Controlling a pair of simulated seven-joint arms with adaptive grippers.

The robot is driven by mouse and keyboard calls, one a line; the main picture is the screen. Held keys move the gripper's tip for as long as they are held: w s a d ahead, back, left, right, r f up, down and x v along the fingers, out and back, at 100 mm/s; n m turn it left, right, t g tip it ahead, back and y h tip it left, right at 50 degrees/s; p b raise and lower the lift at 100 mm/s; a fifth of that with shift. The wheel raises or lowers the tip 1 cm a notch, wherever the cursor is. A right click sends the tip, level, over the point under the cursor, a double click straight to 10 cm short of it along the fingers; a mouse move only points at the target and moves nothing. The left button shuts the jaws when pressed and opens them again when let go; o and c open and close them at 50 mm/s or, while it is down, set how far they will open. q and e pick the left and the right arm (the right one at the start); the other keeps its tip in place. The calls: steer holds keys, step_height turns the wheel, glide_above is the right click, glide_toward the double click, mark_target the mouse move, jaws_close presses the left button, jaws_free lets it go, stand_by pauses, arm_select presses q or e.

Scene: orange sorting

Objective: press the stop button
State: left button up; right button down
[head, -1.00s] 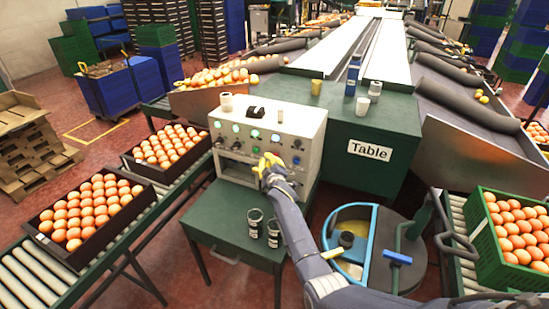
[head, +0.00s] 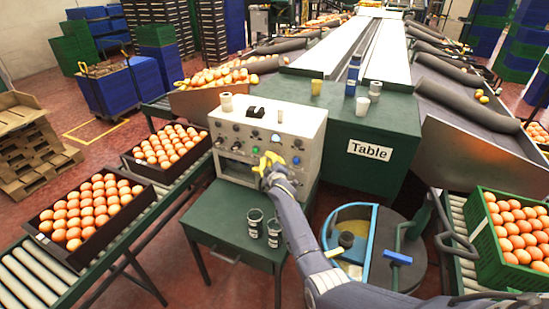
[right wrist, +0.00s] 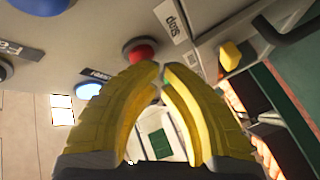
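The stop button is a red round button (right wrist: 140,52) on the pale control panel, next to a label reading "Stop" (right wrist: 172,20) in the right wrist view. I cannot make it out in the head view, where my gripper covers that part of the panel. My right gripper (head: 268,160) has yellow fingers and is at the front of the control box (head: 305,135). In the right wrist view its fingertips (right wrist: 161,70) are nearly together with nothing between them, just below the red button. I cannot tell whether they touch it. My left gripper is not in view.
Cups and a small black object (head: 256,112) are on top of the box. Trays of oranges (head: 90,210) lie at left.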

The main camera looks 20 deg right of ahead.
stand_by(0.5)
steer(key=shift+s+a, duration=0.6)
steer(key=shift+s, duration=0.1)
steer(key=shift+a, duration=0.1)
steer(key=shift+s+a, duration=1.6)
steer(key=shift+s, duration=0.3)
